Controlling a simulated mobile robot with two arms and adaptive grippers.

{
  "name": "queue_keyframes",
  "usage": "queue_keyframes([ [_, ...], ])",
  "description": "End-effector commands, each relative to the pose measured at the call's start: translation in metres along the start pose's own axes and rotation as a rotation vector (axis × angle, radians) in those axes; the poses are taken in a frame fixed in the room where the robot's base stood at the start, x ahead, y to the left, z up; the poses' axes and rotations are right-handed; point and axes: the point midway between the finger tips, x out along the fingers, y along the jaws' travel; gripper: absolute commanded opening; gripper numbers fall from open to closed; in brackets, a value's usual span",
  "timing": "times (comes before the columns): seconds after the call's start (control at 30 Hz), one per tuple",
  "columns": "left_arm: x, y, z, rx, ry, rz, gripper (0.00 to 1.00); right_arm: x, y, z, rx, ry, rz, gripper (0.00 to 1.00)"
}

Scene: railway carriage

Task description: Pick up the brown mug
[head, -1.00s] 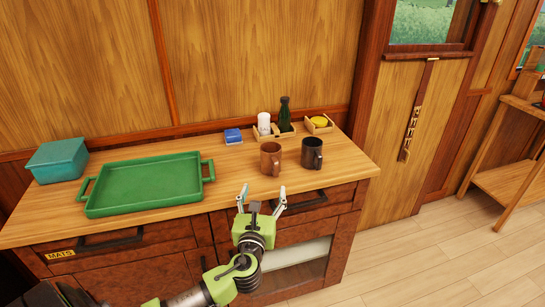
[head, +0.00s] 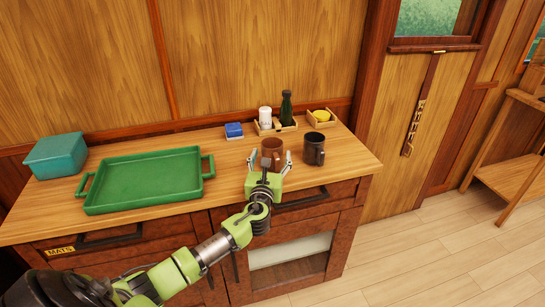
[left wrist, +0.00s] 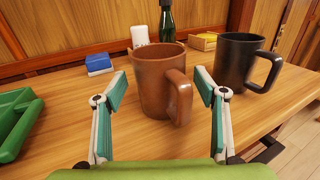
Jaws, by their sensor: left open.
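The brown mug (head: 272,146) stands upright on the wooden counter, and it also shows in the left wrist view (left wrist: 155,85). Its handle (left wrist: 180,97) faces the left wrist camera, a little to the right. My left gripper (head: 268,157) is open at the mug's near side. In the left wrist view its two fingers (left wrist: 160,88) stand to the left and right of the mug, with gaps showing. In the head view the gripper hides part of the mug's lower body. My right gripper is not in view.
A black mug (head: 314,149) stands close to the right of the brown one. A green tray (head: 145,180) lies left, beside a teal box (head: 56,157).

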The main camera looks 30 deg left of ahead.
Motion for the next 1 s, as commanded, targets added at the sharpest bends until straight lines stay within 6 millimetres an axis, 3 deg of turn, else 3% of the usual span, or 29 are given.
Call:
queue_keyframes([
  [0.17, 0.018, 0.000, -0.001, -0.001, 0.001, 0.000, 0.65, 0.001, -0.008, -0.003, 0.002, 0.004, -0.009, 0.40],
  [0.43, 0.021, 0.000, -0.001, -0.001, 0.001, -0.001, 0.65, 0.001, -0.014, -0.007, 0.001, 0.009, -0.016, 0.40],
  [0.63, 0.020, 0.000, -0.001, 0.000, 0.001, -0.001, 0.16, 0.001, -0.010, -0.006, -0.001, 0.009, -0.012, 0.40],
  [1.0, 0.021, 0.000, 0.003, 0.000, -0.002, 0.000, 0.16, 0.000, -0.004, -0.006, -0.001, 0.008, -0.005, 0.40],
])
